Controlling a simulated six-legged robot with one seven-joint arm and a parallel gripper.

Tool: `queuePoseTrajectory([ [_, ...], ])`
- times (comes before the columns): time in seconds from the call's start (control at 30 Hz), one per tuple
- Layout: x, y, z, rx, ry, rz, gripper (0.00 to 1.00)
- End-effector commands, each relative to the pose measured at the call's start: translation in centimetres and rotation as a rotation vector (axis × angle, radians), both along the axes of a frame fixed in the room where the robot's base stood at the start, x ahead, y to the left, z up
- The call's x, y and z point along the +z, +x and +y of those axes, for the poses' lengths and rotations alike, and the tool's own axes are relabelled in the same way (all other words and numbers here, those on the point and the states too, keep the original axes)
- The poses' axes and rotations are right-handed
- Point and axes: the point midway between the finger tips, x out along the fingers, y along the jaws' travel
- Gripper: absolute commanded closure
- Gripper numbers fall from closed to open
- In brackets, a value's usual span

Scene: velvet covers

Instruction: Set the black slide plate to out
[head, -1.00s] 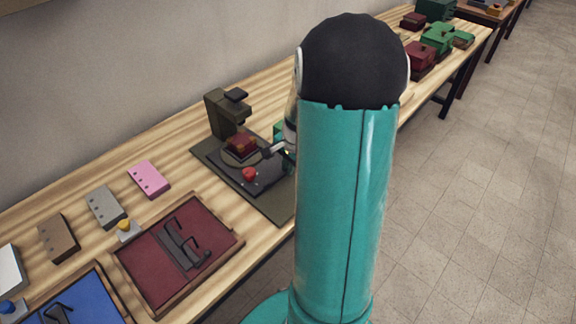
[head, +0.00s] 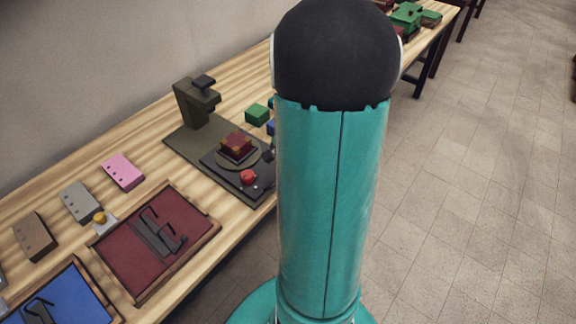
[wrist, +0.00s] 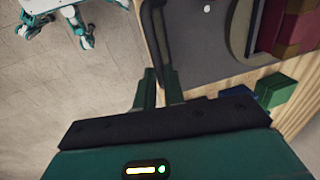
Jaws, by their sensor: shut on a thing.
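The black slide plate (head: 224,164) sits on the olive base of a press (head: 196,105) in the head view. It lies toward the base's front right edge, clear of the press head. A round disc on it carries a dark red block (head: 236,146), and a red knob (head: 248,177) stands near its front corner. The plate also shows as a dark grey surface in the wrist view (wrist: 205,45). My gripper (wrist: 160,88) is at the plate's edge, its fingers close together on what looks like the plate's handle. The grip itself is partly hidden. My arm hides the gripper in the head view.
A green block (head: 257,114) and a blue block (head: 271,127) lie behind the plate. A dark red tray (head: 125,265) and a blue tray (head: 80,300) lie at front left. A pink block (head: 123,171) is near the wall.

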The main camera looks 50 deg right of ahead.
Motion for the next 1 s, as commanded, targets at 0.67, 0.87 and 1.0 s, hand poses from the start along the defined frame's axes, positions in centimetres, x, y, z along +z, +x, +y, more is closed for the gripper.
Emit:
queuePoseTrajectory([
  [0.67,1.6,-0.7,-0.2,-0.004,0.001,0.004,0.68],
  [0.87,5.6,-1.5,-0.2,-0.004,0.000,0.004,0.68],
  [1.0,8.8,-2.1,-0.2,-0.003,-0.002,0.004,0.68],
])
